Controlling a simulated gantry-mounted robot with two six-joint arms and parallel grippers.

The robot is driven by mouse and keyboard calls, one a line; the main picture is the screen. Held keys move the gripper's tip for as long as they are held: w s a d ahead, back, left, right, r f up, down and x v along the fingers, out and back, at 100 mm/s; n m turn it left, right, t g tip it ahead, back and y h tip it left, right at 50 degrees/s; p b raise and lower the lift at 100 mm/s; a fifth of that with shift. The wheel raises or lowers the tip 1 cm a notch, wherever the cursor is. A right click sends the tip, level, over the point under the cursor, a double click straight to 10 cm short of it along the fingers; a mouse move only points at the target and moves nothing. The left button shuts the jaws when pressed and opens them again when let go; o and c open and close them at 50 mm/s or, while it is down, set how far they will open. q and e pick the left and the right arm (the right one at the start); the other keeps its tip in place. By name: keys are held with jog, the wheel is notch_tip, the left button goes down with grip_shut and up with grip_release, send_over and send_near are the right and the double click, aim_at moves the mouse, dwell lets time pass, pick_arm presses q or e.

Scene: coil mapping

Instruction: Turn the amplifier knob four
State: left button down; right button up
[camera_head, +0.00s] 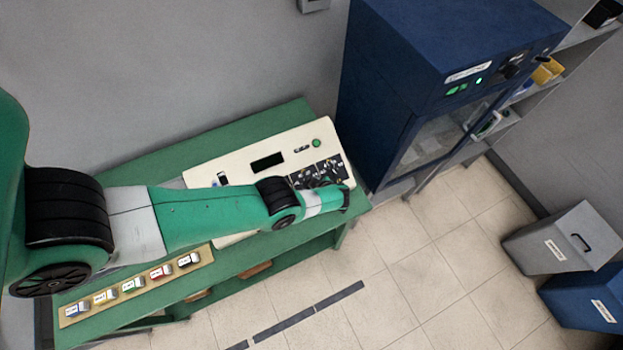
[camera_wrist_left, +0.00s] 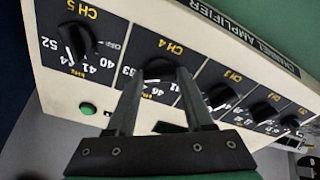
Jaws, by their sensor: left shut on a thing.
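The channel amplifier (camera_head: 232,160) is a cream box on a green bench, with a black knob panel at its right end. In the left wrist view its front (camera_wrist_left: 70,18) shows a row of black knobs labelled by channel. My left gripper (camera_wrist_left: 160,72) is shut on the CH 4 knob (camera_wrist_left: 158,66), which sits between the fingertips and is partly hidden by them. The CH 5 knob (camera_wrist_left: 76,42) is free to the left, and the CH 3 knob (camera_wrist_left: 222,97) is close to the right finger. In the head view my left gripper (camera_head: 335,184) is at the knob panel.
The green bench (camera_head: 290,113) carries a strip of several small labelled blocks (camera_head: 134,285) at its front left. A dark blue cabinet (camera_head: 405,75) stands close to the right of the amplifier. Grey and blue bins (camera_head: 555,240) stand at the far right.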

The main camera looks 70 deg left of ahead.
dwell(0.3)
pick_arm(q)
jog(key=shift+c, duration=1.4)
grip_release()
